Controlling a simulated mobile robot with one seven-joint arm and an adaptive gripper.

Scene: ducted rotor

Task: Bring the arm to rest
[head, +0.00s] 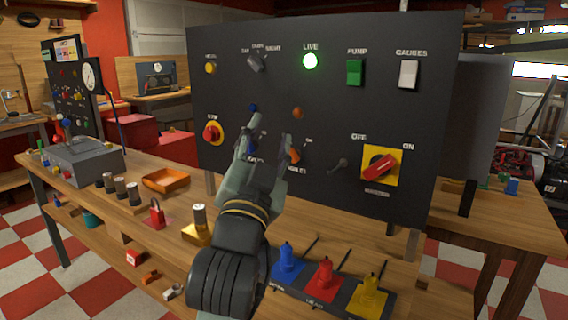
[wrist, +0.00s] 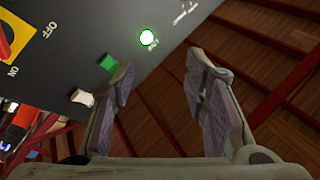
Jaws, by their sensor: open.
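My gripper (head: 270,140) is raised in front of the dark control panel (head: 330,100) with its two fingers spread and nothing between them. In the wrist view my gripper (wrist: 160,85) is also open and empty, with the panel tilted at the upper left. In the head view my forearm and gripper hide some knobs low on the panel. I cannot tell from these frames whether a fingertip touches the panel.
The panel has a lit green LIVE lamp (head: 310,61), a green PUMP switch (head: 355,72) and a red-yellow rotary switch (head: 380,166). On the bench are an orange tray (head: 166,180), a red padlock (head: 156,214) and blue, red and yellow pieces (head: 326,279).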

